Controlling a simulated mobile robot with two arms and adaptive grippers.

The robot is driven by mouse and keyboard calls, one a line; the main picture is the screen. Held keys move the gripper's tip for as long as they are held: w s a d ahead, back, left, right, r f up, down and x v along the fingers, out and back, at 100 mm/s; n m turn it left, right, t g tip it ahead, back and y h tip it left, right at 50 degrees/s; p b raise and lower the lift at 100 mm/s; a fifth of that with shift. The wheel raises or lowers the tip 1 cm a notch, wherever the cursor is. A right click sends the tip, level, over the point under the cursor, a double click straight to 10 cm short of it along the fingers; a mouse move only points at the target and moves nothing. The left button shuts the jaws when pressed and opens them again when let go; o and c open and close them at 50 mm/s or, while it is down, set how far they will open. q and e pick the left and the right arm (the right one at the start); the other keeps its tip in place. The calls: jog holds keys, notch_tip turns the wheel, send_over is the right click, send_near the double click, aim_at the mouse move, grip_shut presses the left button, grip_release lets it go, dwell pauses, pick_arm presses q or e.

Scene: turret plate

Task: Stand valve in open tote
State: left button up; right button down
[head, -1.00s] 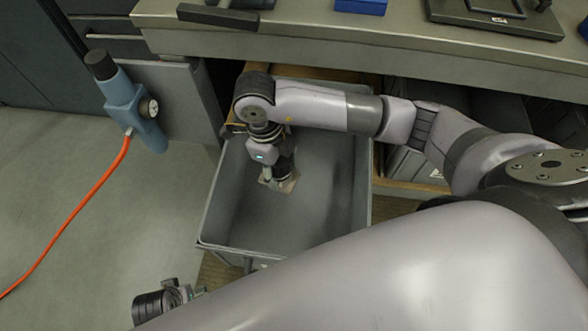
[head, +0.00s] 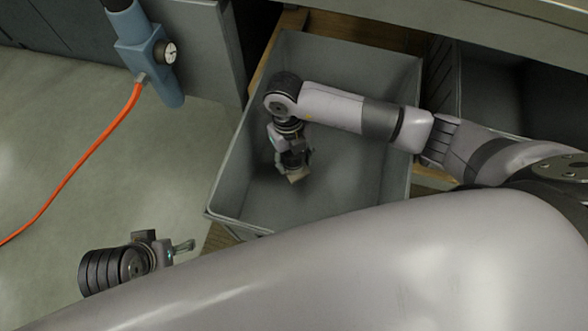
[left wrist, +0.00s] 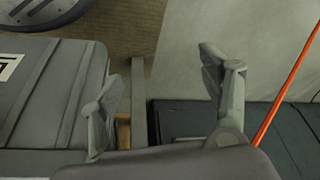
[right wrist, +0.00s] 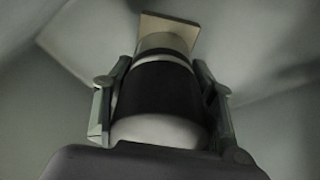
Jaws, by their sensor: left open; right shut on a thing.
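The open tote (head: 390,82) is a deep grey bin in the middle of the head view. My right gripper (head: 290,160) reaches down inside it. It is shut on the valve, whose square beige end plate (head: 294,175) shows below the fingers. In the right wrist view the valve (right wrist: 160,88) has a black band, pale ends and the beige plate at its far end, between both fingers. I cannot tell whether the plate touches the tote floor. My left gripper (head: 184,247) is open and empty, outside the tote at lower left; its spread fingers (left wrist: 160,92) show in the left wrist view.
A blue tool with a gauge (head: 150,55) hangs left of the tote, with an orange hose (head: 85,155) running down left. A dark bin (head: 490,95) stands under the bench (head: 480,25) at right. My own arm covers the lower part of the head view.

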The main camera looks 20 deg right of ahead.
aim_at(293, 171)
notch_tip(293, 171, down, 4)
jog(key=shift+r+b, duration=0.1)
jog(key=shift+b, duration=0.25)
notch_tip(293, 171, down, 3)
jog(key=shift+f+b, duration=0.15)
jog(key=shift+b, duration=0.35)
jog(key=shift+f, duration=0.15)
pick_arm(q)
jog(key=w, duration=0.1)
jog(key=w+t, duration=0.1)
jog(key=w+d+f, duration=0.1)
jog(key=shift+f+t, duration=0.1)
jog(key=shift+t, duration=0.2)
pick_arm(e)
jog(key=c, duration=0.6)
grip_release()
